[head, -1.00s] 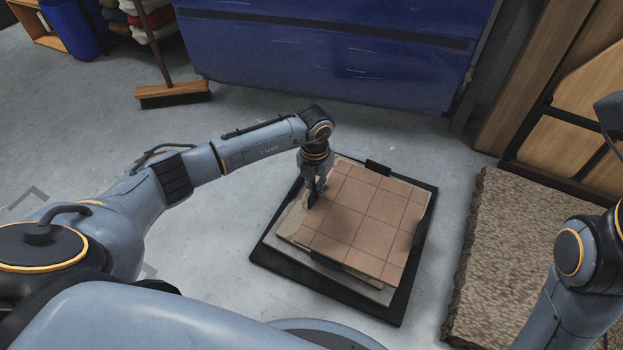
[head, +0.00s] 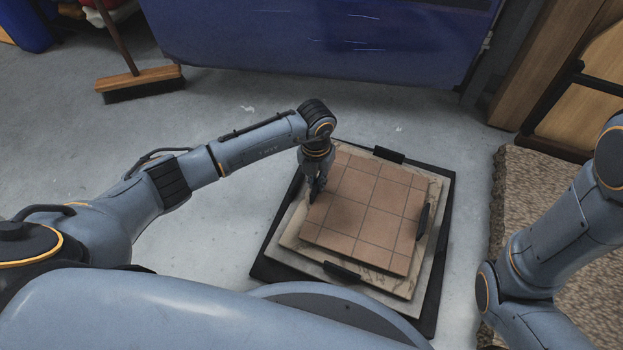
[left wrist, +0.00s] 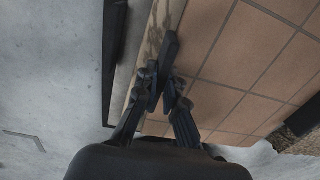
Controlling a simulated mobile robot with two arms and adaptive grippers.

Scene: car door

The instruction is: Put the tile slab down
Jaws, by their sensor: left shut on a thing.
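Whether the slab touches the one beneath is unclear. My right arm shows at the right of the head view, but its gripper is out of view.
Black stops (head: 389,154) stand around the base. A rough brown mat or slab (head: 520,190) lies at the right. A blue panel (head: 320,45) stands at the back, with a broom (head: 140,82) at the back left. Grey floor is clear on the left.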

